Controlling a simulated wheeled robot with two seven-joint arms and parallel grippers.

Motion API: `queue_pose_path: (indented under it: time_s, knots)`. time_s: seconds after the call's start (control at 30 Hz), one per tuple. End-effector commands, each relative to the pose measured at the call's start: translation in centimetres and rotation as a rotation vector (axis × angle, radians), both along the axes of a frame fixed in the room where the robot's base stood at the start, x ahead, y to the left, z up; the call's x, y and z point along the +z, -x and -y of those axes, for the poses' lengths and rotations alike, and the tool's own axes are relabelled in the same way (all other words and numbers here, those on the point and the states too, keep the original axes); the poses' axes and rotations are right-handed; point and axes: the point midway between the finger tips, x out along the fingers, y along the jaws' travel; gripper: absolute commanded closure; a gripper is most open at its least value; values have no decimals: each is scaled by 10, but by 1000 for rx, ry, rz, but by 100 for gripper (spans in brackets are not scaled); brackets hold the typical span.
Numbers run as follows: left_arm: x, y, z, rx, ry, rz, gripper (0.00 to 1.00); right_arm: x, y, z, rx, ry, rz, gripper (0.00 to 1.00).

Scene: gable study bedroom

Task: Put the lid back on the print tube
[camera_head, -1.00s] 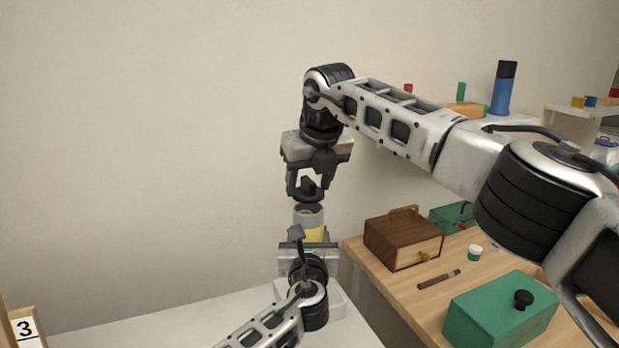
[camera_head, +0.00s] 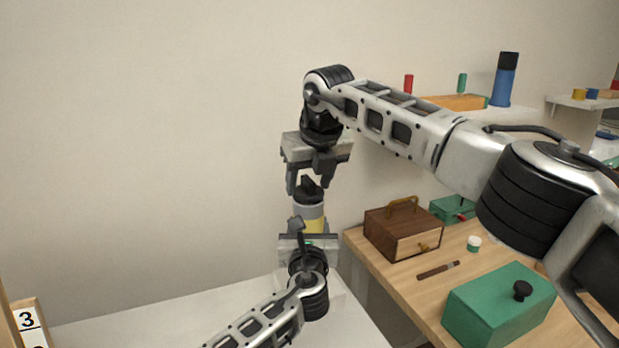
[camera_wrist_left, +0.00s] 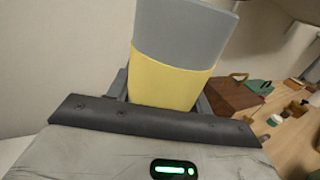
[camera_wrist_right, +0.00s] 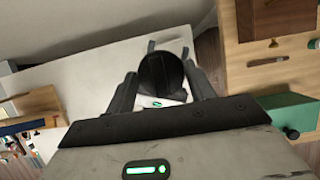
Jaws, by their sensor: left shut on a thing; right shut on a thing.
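The print tube (camera_head: 311,223) is grey above and yellow below, and it stands roughly upright in my left gripper (camera_head: 305,236). The left wrist view shows the tube (camera_wrist_left: 172,75) close up, its top cut off by the frame. My right gripper (camera_head: 311,186) points down and is shut on the black lid (camera_head: 309,191), directly above the tube. The lid's underside meets the tube's top edge in the head view; I cannot tell whether it is seated. In the right wrist view the round lid (camera_wrist_right: 160,76) sits between the fingers and hides the tube's mouth.
A white table (camera_head: 180,322) lies below. To the right, a wooden desk (camera_head: 401,287) carries a brown box (camera_head: 391,236), a green box (camera_head: 488,313) with a black knob and a small jar (camera_head: 474,243). A blue bottle (camera_head: 505,85) stands on a shelf behind my right arm.

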Motion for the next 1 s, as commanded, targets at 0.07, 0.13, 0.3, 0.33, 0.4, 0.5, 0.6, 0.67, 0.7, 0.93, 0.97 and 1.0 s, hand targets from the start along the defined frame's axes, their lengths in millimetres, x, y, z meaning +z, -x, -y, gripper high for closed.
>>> queue_pose_path:
  time_s: [0.07,0.13,0.3,0.33,0.4,0.5,0.6,0.67,0.7,0.93,0.97,1.0]
  knots:
    - [-3,1,0,0,-3,-4,91,-2,0,0,0,0,0,67]
    - [-3,1,0,0,-3,-4,91,-3,0,0,0,0,0,67]
    - [-3,1,0,0,-3,-4,91,-7,0,0,-1,0,0,67]
    - [-3,1,0,0,-3,-4,91,-7,0,0,-1,0,0,67]
    - [-3,1,0,0,-3,-4,91,-9,0,0,-1,0,0,67]
    - [-3,1,0,0,-3,-4,91,-9,0,0,-1,0,0,27]
    - [-3,1,0,0,-3,-4,91,-9,0,0,-1,0,0,21]
    - [-3,1,0,0,-3,-4,91,-9,0,0,-1,0,0,21]
    - [-3,1,0,0,-3,-5,91,-9,0,0,-1,0,0,21]
    - [-3,1,0,0,-3,-5,91,0,3,2,0,-2,1,21]
    - [-3,1,0,0,-3,-5,91,4,4,2,0,-2,2,21]
    - [-3,1,0,0,-3,-5,91,10,6,3,1,-1,3,21]
